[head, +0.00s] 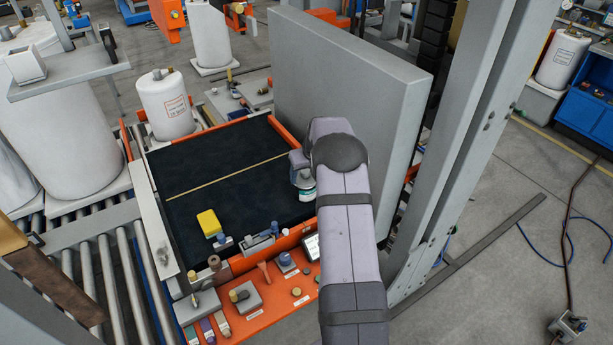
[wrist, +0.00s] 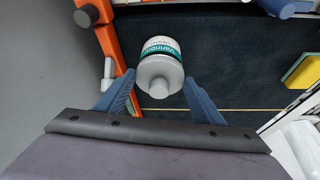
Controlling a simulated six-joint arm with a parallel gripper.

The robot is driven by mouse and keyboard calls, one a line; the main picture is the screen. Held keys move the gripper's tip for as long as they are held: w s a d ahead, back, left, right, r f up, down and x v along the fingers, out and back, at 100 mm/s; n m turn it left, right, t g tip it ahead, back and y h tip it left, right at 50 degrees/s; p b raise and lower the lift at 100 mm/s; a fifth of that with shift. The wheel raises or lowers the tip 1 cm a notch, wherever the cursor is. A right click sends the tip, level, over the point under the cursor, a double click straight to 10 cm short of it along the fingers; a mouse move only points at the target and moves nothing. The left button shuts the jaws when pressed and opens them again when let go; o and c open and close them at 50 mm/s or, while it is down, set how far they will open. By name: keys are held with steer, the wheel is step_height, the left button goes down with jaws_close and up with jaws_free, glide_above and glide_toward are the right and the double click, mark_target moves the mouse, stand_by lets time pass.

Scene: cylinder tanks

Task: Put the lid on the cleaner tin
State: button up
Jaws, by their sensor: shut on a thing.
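The cleaner tin (head: 305,190) is white with a teal label. It stands on the dark mat near its right side, just below my gripper (head: 300,165). In the wrist view the tin (wrist: 160,47) shows between my blue fingers (wrist: 160,88). The pale grey lid (wrist: 158,72), with a round knob, is held between the fingers and lines up over the tin's top. I cannot tell whether the lid touches the tin. My arm hides part of the tin in the head view.
The dark mat (head: 190,160) is mostly clear, with a pale line across it. A yellow sponge (head: 208,223) lies near its front. An orange panel (head: 265,295) with small parts is in front. A tall grey panel (head: 350,80) stands close behind my gripper.

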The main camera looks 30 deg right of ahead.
mark_target(307, 173)
step_height(307, 173, up, 8)
steer(key=b, duration=0.3)
steer(key=shift+r, duration=0.9)
steer(key=shift+p, duration=0.45)
steer(key=shift+w+f+p, duration=0.1)
steer(key=shift+f+p, duration=0.2)
steer(key=shift+p, duration=0.85)
step_height(307, 173, down, 2)
steer(key=p, duration=0.3)
steer(key=shift+f+p, duration=0.25)
steer(key=shift+p, duration=0.1)
steer(key=shift+f, duration=0.15)
steer(key=shift+f+b, duration=2.4)
steer(key=shift+f, duration=0.55)
steer(key=shift+f+b, duration=0.4)
steer(key=shift+b, duration=0.2)
